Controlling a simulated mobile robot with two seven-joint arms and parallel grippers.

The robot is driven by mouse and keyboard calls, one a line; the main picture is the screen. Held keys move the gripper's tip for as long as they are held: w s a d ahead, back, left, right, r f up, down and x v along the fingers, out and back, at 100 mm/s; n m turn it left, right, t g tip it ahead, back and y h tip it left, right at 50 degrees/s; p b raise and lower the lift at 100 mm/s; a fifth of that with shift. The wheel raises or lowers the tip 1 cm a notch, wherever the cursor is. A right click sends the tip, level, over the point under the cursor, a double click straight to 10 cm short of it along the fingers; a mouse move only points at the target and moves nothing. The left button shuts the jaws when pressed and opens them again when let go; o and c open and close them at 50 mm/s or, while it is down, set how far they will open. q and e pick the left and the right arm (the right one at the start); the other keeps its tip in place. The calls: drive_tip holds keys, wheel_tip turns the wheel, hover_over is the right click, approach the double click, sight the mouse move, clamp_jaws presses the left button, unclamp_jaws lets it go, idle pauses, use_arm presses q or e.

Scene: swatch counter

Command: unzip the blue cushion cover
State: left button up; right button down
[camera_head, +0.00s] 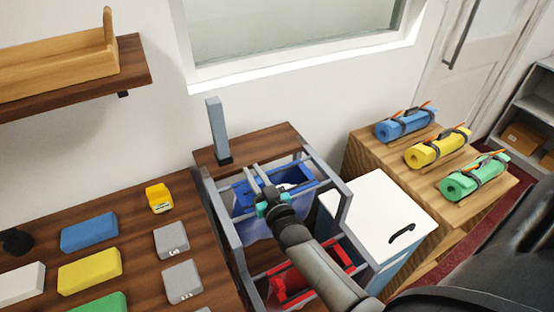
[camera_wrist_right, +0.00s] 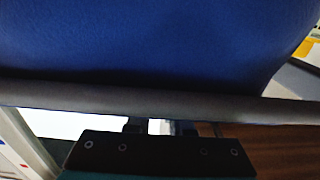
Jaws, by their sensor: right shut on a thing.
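The blue cushion cover (camera_head: 243,197) is in the upper part of a grey frame rack, with a blue rim and something white showing inside. In the right wrist view the blue cover (camera_wrist_right: 150,40) fills the top of the picture. My right gripper (camera_head: 254,176) reaches over the blue cover from the front, its fingers pointing to the back. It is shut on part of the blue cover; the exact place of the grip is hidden. In the wrist view a grey bar (camera_wrist_right: 150,102) crosses in front of the fingers. My left gripper is not in view.
The grey rack (camera_head: 229,235) surrounds the cover, with a red item (camera_head: 290,285) lower down. A white-topped cabinet (camera_head: 378,215) stands to the right. Rolled blue, yellow and green mats (camera_head: 438,148) lie further right. Colored blocks (camera_head: 90,270) cover the left table.

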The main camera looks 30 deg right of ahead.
sight(238, 190)
drive_tip(key=a, duration=0.5)
drive_tip(key=shift+w, duration=0.25)
drive_tip(key=c, duration=0.8)
unclamp_jaws()
drive_tip(key=shift+a, duration=0.15)
drive_tip(key=shift+c, duration=0.2)
drive_tip(key=shift+o, duration=0.2)
drive_tip(key=shift+p, duration=0.3)
drive_tip(key=shift+s, duration=0.3)
drive_tip(key=s+a+p, duration=0.1)
drive_tip(key=s, duration=1.3)
drive_tip(key=shift+s+a, duration=0.25)
